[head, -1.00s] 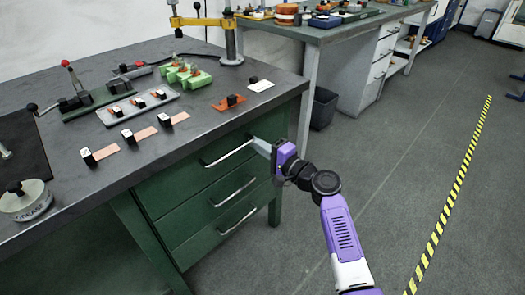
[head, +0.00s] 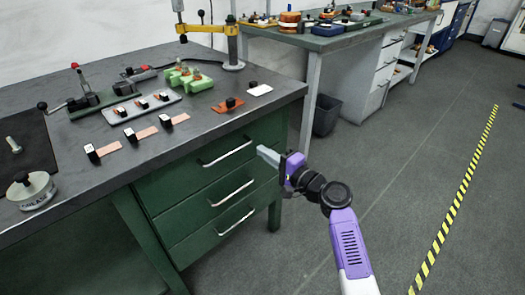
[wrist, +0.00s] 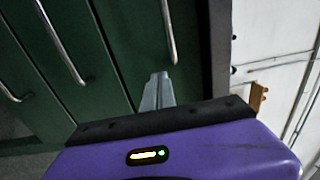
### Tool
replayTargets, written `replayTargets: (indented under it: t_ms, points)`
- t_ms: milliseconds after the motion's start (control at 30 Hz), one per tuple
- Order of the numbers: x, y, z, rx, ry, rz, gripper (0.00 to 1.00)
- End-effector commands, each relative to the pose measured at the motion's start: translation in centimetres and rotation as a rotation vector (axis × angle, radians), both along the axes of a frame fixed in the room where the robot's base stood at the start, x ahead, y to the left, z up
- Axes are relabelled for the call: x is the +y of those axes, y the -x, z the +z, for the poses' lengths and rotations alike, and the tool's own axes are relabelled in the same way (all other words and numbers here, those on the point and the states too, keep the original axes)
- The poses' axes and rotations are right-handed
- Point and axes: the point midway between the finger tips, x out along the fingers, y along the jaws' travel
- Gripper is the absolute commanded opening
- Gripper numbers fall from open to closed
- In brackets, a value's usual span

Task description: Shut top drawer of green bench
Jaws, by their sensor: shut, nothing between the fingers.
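The green bench (head: 138,190) has a stack of green drawers with silver bar handles. The top drawer (head: 205,174), just under the grey worktop, looks flush with the drawers below it, with no visible gap. Its handle (head: 227,153) also shows in the wrist view (wrist: 169,32). My gripper (head: 262,151) is shut and empty, off the right end of that handle. In the wrist view, its grey fingertips (wrist: 158,78) point at the drawer fronts, below the top handle's end. They look slightly apart from the front, though the exact gap is hard to judge.
The worktop (head: 225,93) above carries small fixtures, copper strips and a yellow-armed press (head: 230,45). A second bench (head: 340,42) stands behind, with a dark bin (head: 326,110) beside its leg. The floor (head: 400,150) to the right is clear up to a yellow-black stripe.

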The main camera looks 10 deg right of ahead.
Motion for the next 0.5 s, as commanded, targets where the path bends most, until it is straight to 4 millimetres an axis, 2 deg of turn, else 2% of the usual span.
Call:
replayTargets:
  t_ms: [500]
  points:
    - [-4.1,6.8,0.1,0.000,0.001,-0.002,0.00]
